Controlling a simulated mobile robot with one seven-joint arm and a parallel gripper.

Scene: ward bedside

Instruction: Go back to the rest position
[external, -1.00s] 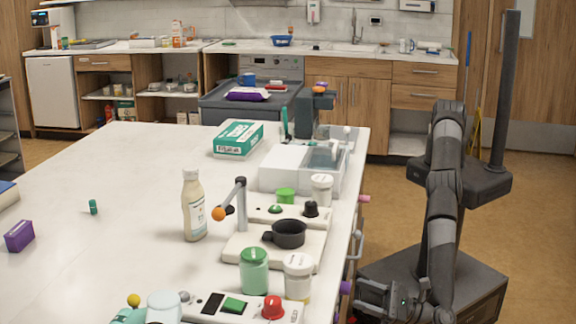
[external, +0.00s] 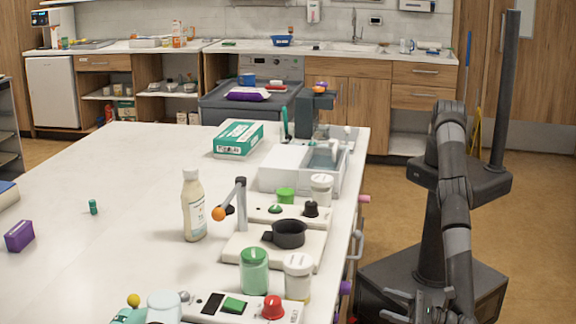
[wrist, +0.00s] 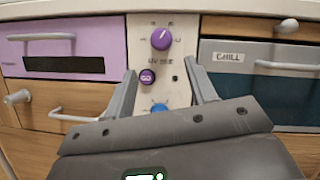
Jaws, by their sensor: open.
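My gripper (external: 418,300) is low at the bottom of the external view, to the right of the white table (external: 120,200), and partly cut off by the frame edge. My arm (external: 455,215) hangs down from its column beside the table. In the wrist view my gripper (wrist: 160,85) shows two grey fingers spread apart with nothing between them. They point toward a white panel with a purple knob (wrist: 161,38) and a blue knob (wrist: 159,109).
Beside the panel are a lilac drawer (wrist: 95,38) and a dark drawer labelled CHILL (wrist: 275,85), both with handles. Floor right of my base is clear.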

